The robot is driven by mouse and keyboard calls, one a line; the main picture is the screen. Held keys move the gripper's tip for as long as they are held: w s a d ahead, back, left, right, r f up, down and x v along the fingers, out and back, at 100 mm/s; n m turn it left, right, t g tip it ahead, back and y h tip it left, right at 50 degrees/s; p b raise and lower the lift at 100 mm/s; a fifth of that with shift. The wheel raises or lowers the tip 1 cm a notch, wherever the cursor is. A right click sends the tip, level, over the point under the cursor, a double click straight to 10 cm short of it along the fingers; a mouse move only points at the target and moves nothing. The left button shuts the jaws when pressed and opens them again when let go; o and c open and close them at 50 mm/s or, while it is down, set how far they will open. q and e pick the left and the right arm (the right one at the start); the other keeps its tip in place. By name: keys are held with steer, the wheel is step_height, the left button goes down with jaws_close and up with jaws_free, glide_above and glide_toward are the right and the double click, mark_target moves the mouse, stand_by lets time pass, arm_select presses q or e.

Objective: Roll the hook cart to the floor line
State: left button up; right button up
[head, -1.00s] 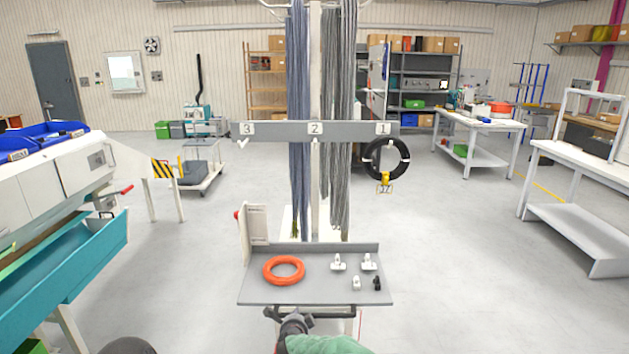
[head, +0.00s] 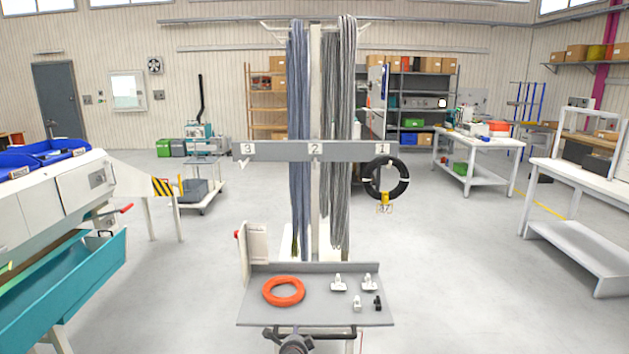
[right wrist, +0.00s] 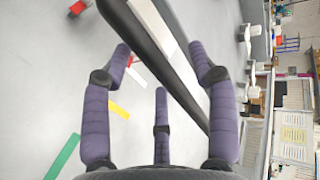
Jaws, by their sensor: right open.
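The hook cart (head: 315,151) stands upright in mid-picture in the head view, with a grey rail numbered 3, 2, 1. Blue-grey and grey cable bundles hang on it, and a black coil (head: 402,178) with a yellow tag hangs by number 1. Its dark push handle (head: 330,335) is at the bottom edge. My right gripper (right wrist: 160,62) has its three purple fingers spread on both sides of a dark bar (right wrist: 145,28), not closed on it; contact is unclear. Which floor mark is the floor line I cannot tell. My left gripper is not in view.
The cart's tray (head: 255,313) carries an orange ring (head: 284,291) and several small clips. A machine with a teal trough (head: 85,290) stands at left, a white bench (head: 580,265) at right. Yellow (right wrist: 119,111) and green (right wrist: 63,157) floor strips show. Floor beside the cart is clear.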

steer(key=shift+s, duration=0.1)
stand_by(0.3)
steer(key=p+v, duration=0.2)
steer(key=v, duration=0.5)
steer(key=shift+s+r, duration=0.15)
steer(key=shift+s, duration=0.25)
stand_by(0.4)
